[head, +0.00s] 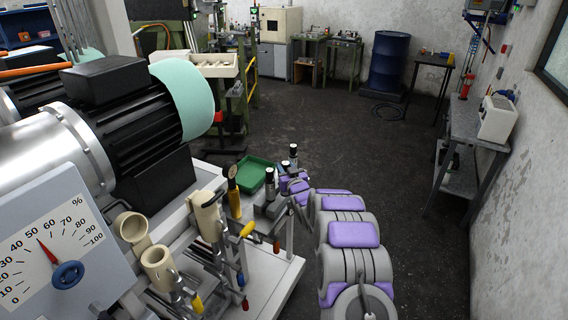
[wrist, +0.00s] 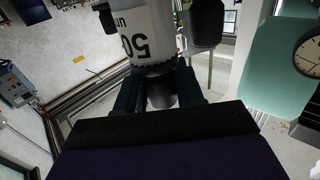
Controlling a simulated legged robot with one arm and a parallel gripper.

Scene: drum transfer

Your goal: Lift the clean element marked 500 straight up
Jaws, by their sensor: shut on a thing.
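The element marked 500 (wrist: 146,35) is a white cylinder with dark ends, close in front of the camera in the wrist view. Its printed number appears upside down and only partly shows. My gripper (wrist: 157,92) has its dark fingers on both sides of the element's dark lower part and is shut on it. In the head view my purple and grey arm reaches to the bench's right end. The gripper is small there and partly hidden by the arm, among short cylinders with black tops, so I cannot tell the marked one apart or whether it is clear of its seat.
A green tray (head: 257,172) lies left of my gripper on the bench (head: 268,272). Cream holders (head: 157,266) and handled tools stand nearer. A large motor (head: 130,100) rises at left. Floor to the right is clear up to a grey side table (head: 474,128). A blue drum (head: 389,62) stands behind.

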